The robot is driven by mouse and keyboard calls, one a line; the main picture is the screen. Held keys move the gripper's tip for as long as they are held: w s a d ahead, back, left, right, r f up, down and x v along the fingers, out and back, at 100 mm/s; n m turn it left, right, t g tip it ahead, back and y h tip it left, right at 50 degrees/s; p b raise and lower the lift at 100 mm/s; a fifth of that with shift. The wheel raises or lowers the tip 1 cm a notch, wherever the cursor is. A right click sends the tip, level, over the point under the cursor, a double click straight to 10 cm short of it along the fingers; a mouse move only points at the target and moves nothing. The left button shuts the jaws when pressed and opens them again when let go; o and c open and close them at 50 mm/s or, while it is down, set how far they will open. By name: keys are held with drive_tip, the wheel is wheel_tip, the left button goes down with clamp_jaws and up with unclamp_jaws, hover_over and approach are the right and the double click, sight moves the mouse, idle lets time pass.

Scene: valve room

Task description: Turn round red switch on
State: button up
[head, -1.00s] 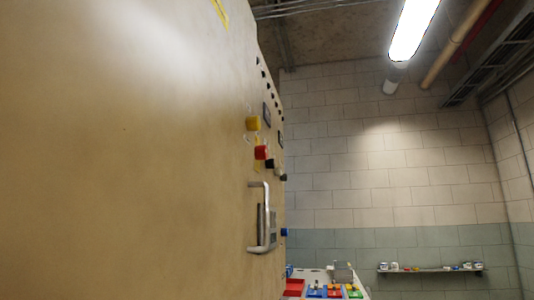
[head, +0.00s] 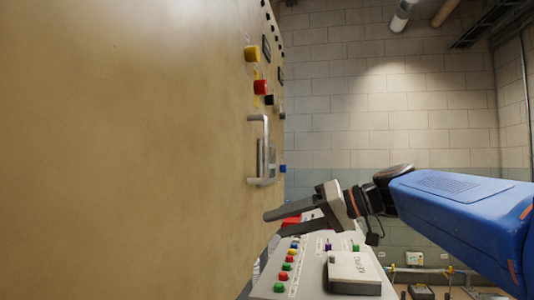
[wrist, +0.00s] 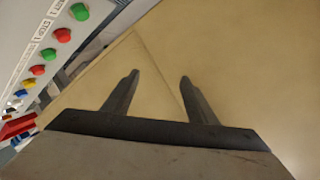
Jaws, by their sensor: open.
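A round red knob (head: 261,87) sticks out from the tan panel (head: 130,150) at the left of the head view, below a yellow knob (head: 251,53) and above a metal handle (head: 262,150). I cannot tell its turned position. My gripper (head: 274,225) is open and empty, below and apart from the red knob, just under the handle. It points left toward the panel. In the wrist view my open gripper (wrist: 159,76) has only tan surface between and beyond its fingers. The red panel knob does not clearly show there.
A sloped console (head: 315,265) with several coloured buttons and a white box (head: 357,272) lies under my gripper. Its buttons (wrist: 63,35) also show at the wrist view's upper left. The handle juts out below the red knob. A block wall (head: 390,110) stands behind.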

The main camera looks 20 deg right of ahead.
drive_tip(key=w+d+r+n+t+y, duration=0.1)
drive_tip(key=w+d+r+n+y, duration=0.15)
drive_tip(key=r, duration=0.55)
drive_tip(key=w+d+r+n+t+y, duration=0.15)
drive_tip(key=d+r, duration=0.25)
drive_tip(key=r, duration=0.4)
drive_tip(key=n+t+y, duration=0.1)
drive_tip(key=n+y, duration=0.2)
approach(266, 89)
drive_tip(key=x, duration=0.9)
drive_tip(key=shift+w+r, duration=0.1)
drive_tip(key=shift+w, duration=0.15)
drive_tip(key=shift+c, duration=0.6)
drive_tip(key=c, duration=0.9)
